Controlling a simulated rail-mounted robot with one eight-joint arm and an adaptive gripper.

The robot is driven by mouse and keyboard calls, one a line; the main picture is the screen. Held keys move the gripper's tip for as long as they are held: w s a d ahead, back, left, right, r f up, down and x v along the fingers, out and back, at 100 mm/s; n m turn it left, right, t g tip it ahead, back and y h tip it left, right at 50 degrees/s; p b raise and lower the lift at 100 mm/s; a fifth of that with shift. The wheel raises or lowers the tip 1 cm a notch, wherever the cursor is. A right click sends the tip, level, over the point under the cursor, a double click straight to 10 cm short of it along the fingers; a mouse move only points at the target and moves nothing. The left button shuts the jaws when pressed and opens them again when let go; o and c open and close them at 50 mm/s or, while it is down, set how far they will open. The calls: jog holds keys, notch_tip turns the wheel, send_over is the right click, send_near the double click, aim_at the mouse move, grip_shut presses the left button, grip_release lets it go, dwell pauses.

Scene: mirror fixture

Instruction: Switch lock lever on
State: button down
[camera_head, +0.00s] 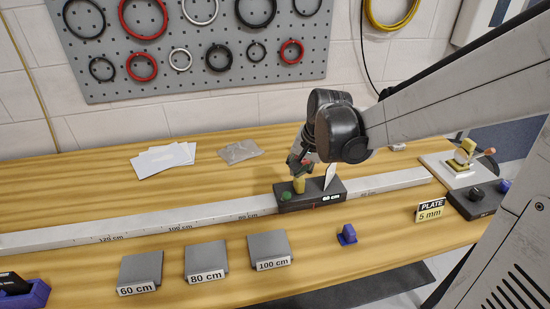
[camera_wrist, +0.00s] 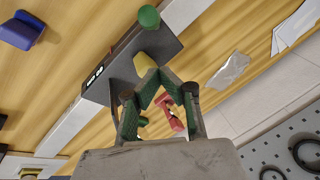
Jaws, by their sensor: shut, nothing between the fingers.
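My gripper (camera_head: 296,168) is shut and empty just above the yellow post. In the wrist view its green fingertips (camera_wrist: 162,80) meet close beside the yellow post (camera_wrist: 145,64), with the green knob (camera_wrist: 149,16) beyond. I cannot tell whether they touch the post. A red piece (camera_wrist: 172,112) shows between the fingers. I cannot tell which part is the lock lever.
The graduated rail (camera_head: 140,231) crosses the table. Grey blocks (camera_head: 268,247) labelled 60, 80 and 100 cm lie in front. A blue piece (camera_head: 347,235) and a "PLATE 5 mm" sign (camera_head: 430,211) stand at right. White sheets (camera_head: 165,159) lie behind the rail.

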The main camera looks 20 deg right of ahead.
jog(key=s+a+v, duration=0.1)
jog(key=v, duration=0.7)
jog(key=s+a+n+t+h, duration=0.1)
jog(key=s+a+n+t, duration=0.2)
jog(key=s, duration=1.2)
jog(key=shift+s+a+r+n, duration=0.15)
jog(key=shift+a+r+n, duration=0.3)
jog(key=shift+a+n, duration=1.3)
jog(key=shift+d+n, duration=0.45)
jog(key=shift+d, duration=0.05)
